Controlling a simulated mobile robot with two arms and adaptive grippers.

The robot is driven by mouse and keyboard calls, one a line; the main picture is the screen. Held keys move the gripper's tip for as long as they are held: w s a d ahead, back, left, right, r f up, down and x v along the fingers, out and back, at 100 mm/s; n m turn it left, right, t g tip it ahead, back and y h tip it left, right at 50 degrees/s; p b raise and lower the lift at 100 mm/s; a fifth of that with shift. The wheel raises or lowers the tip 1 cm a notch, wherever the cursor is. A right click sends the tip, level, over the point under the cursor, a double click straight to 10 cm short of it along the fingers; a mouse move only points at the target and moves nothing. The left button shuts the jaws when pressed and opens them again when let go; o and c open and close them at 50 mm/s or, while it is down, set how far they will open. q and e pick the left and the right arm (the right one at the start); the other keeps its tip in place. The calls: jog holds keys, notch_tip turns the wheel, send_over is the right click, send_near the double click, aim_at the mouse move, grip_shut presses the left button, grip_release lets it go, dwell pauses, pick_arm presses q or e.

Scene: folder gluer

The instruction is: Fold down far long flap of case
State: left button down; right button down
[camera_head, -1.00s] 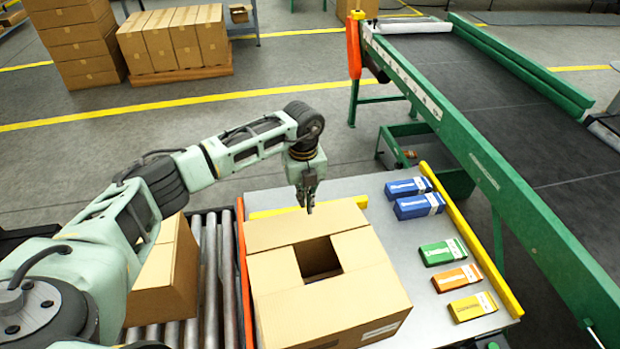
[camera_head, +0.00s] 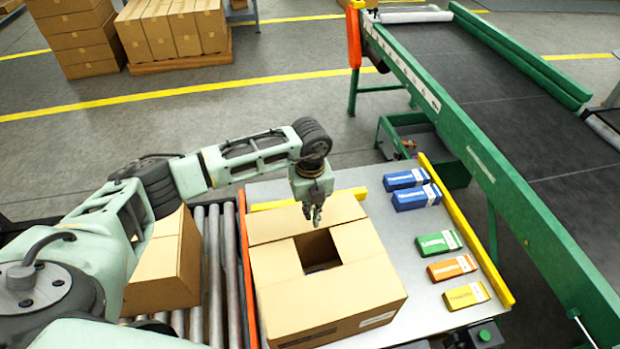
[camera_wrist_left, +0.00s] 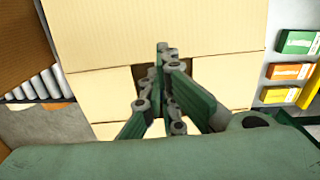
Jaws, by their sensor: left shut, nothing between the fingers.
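The brown cardboard case (camera_head: 330,297) stands on the grey table with a square dark opening in its top. Its far long flap (camera_head: 277,226) is a broad panel beyond the opening; I cannot tell its exact tilt. The far flap also fills the top of the wrist view (camera_wrist_left: 110,35). The side flaps lie inward beside the opening. My left gripper (camera_head: 313,221) is shut and empty, pointing down over the far flap just beyond the opening. In the left wrist view its closed fingertips (camera_wrist_left: 163,50) overlap the flap; contact is unclear. My right gripper is not in view.
Blue, green (camera_head: 438,243), orange and yellow cartons lie right of the case on the table, inside a yellow rail (camera_head: 468,232). Another brown box (camera_head: 165,265) sits on the rollers (camera_head: 213,270) at left. A green-framed conveyor (camera_head: 480,170) runs along the right.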

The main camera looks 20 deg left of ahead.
pick_arm(q)
jog(key=shift+s+d+p, duration=0.3)
jog(key=shift+s+d, duration=0.5)
jog(key=shift+s, duration=0.1)
jog(key=shift+s+d+f, duration=0.25)
jog(key=shift+s+d, duration=0.2)
jog(key=shift+s, duration=0.05)
jog(key=shift+s+d+f, duration=0.25)
jog(key=shift+s+d, duration=0.15)
jog(key=shift+s, duration=0.05)
jog(key=shift+f, duration=0.1)
